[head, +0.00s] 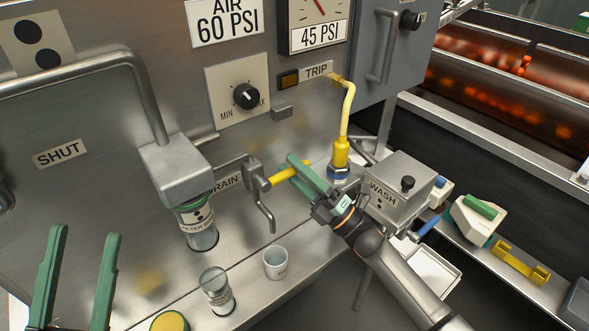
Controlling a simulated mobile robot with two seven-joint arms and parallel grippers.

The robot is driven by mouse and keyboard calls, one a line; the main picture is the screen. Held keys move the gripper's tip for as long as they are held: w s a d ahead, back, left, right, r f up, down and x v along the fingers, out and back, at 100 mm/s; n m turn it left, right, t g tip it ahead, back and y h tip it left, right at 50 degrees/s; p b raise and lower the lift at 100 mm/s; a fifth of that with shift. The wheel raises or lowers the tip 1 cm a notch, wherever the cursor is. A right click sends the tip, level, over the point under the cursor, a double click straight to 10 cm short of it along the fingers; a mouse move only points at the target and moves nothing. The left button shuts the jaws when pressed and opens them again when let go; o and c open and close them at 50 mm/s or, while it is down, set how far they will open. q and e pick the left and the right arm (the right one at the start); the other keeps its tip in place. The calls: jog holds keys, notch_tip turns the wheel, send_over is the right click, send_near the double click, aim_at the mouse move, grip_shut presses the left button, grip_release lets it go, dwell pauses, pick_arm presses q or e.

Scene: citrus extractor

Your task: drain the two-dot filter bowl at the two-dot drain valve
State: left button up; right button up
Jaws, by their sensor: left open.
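The two-dot filter bowl (199,232) is clear, with a two-dot label, and hangs under a grey metal filter head (177,165). A drain valve (257,179) to its right has a yellow lever (284,176) and a bent spout pointing down; its dots are not readable here. My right gripper (298,163) has its green fingers close together at the lever's far end; I cannot tell whether they grip it. My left gripper (86,231) is open and empty at the lower left, left of the bowl. Any liquid in the bowl is unclear.
A clear jar (215,292) and a small pale cup (275,263) stand on the steel ledge below the valve. A round yellow-topped item (170,322) shows at the bottom edge. A yellow hose (347,108) and a WASH box (397,178) are close to my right arm.

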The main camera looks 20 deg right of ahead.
jog(key=v, duration=1.2)
jog(key=shift+d+f, duration=0.15)
jog(key=shift+f, duration=0.1)
jog(key=shift+s, duration=0.15)
